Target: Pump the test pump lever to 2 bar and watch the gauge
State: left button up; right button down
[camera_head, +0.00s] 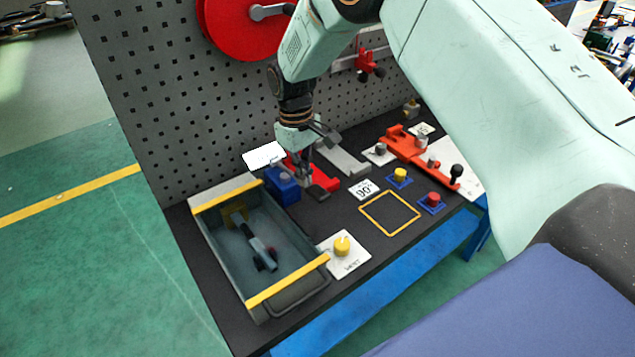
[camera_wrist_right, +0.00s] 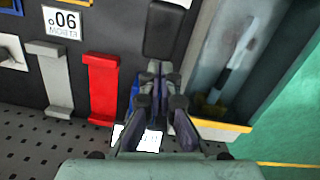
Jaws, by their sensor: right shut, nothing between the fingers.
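My right gripper (camera_head: 306,182) is shut and empty, low over the dark bench between a blue block and a red bracket (camera_head: 324,178). Its fingers also show in the right wrist view (camera_wrist_right: 161,72), pointing towards a dark block (camera_wrist_right: 166,28). A red-orange fixture (camera_head: 405,146) with a black-knobbed lever (camera_head: 456,171) lies at the back right, apart from the gripper. I cannot tell whether this is the test pump. No gauge face can be made out. My left gripper is not in view.
A grey tub (camera_head: 215,245) with yellow bands, holding a dark handled thing, stands at the left; the blue block (camera_head: 282,187) is beside it. A yellow knob (camera_head: 342,246) and red button (camera_head: 433,198) are nearer the front. A pegboard (camera_head: 150,90) rises behind.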

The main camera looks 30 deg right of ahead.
notch_tip(320, 180, up, 12)
jog(key=w, duration=0.1)
jog(key=shift+a+f, duration=0.15)
jog(key=shift+a, duration=0.1)
dwell(1.1)
